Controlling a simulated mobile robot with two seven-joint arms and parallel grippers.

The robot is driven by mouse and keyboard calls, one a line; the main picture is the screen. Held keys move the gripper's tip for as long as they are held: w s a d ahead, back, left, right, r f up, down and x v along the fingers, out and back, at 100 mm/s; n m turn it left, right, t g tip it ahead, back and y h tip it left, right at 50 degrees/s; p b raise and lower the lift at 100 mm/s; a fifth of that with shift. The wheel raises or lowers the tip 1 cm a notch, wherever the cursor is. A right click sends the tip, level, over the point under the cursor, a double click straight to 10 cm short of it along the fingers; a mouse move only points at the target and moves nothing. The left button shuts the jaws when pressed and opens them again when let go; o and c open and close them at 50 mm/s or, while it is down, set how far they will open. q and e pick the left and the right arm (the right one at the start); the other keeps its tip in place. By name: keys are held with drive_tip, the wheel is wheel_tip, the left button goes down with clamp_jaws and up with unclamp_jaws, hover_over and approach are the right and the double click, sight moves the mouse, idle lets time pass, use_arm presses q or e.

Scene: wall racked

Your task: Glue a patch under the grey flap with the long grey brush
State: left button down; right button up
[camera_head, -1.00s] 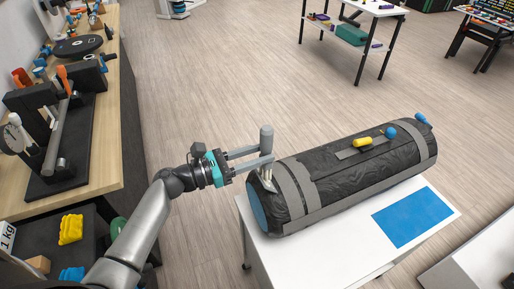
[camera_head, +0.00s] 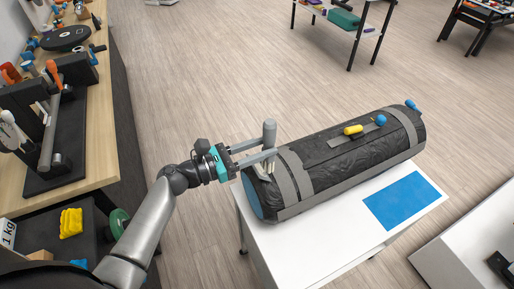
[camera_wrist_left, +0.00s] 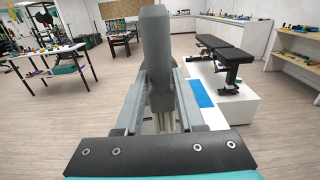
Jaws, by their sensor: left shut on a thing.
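My left gripper (camera_head: 271,152) is shut on the grey brush (camera_head: 269,133), which is upright with its thick handle above the fingers. Its pale bristles (camera_head: 263,173) are down at the left end of the black cylindrical bag (camera_head: 330,168); I cannot tell if they touch it. In the left wrist view the brush handle (camera_wrist_left: 157,60) stands between the fingers. Grey bands (camera_head: 294,178) wrap the bag near that end, and a grey strip (camera_head: 348,136) lies along its top. I cannot tell which grey piece is the flap. My right gripper is not in view.
The bag lies on a white table (camera_head: 320,235) with a blue sheet (camera_head: 402,200) in front. A yellow piece (camera_head: 353,129) and a blue ball (camera_head: 381,120) sit on the bag. A wooden bench (camera_head: 100,150) with equipment runs along the left. Open floor lies behind the table.

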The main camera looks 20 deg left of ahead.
sight(270, 125)
use_arm(q)
drive_tip(key=shift+w+d+r+p, duration=0.35)
drive_tip(key=shift+w+d+r, duration=0.45)
drive_tip(key=shift+r, duration=0.15)
drive_tip(key=shift+w+d+r, duration=0.7)
drive_tip(key=shift+w, duration=0.05)
